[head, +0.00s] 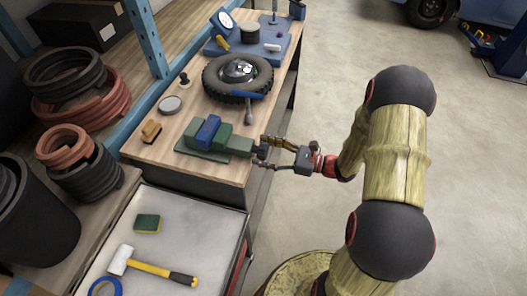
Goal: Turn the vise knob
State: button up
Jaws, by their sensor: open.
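The vise in the head view is a green body (218,139) with a blue block (207,131) on it, at the front edge of the wooden workbench. A dark knob end (261,152) sticks out from its right side. My gripper (268,155) reaches in from the right, with its fingers spread open on either side of the knob end. The fingertips are very close to the knob; I cannot tell whether they touch it. My gripper hides part of the knob.
A tire (214,84) lies behind the vise on the workbench (172,131). A brush (151,131) and a round lid (171,105) stand left. A tray (190,205) in front holds a hammer (150,267) and a sponge (147,224).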

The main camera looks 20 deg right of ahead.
jog(key=shift+c, duration=1.3)
jog(key=c, duration=0.7)
jog(key=shift+c, duration=0.8)
jog(key=shift+r+m+p, duration=0.15)
jog(key=shift+m+p, duration=0.15)
jog(key=shift+p, duration=0.3)
jog(key=m+p, duration=0.2)
jog(key=p, duration=0.2)
jog(key=shift+r+m, duration=0.15)
jog(key=shift+m, duration=0.25)
jog(key=m+p, duration=0.3)
jog(key=p, duration=0.1)
jog(key=shift+m, duration=0.3)
jog(key=m+p, duration=0.5)
jog(key=m, duration=0.1)
jog(key=m+p, duration=0.1)
jog(key=m, duration=0.1)
jog(key=m+p, duration=0.1)
jog(key=m, duration=0.1)
jog(key=m+p, duration=0.1)
jog(key=m, duration=0.1)
jog(key=shift+f+m+p, duration=0.25)
jog(key=shift+m+p, duration=0.05)
jog(key=shift+p, duration=0.05)
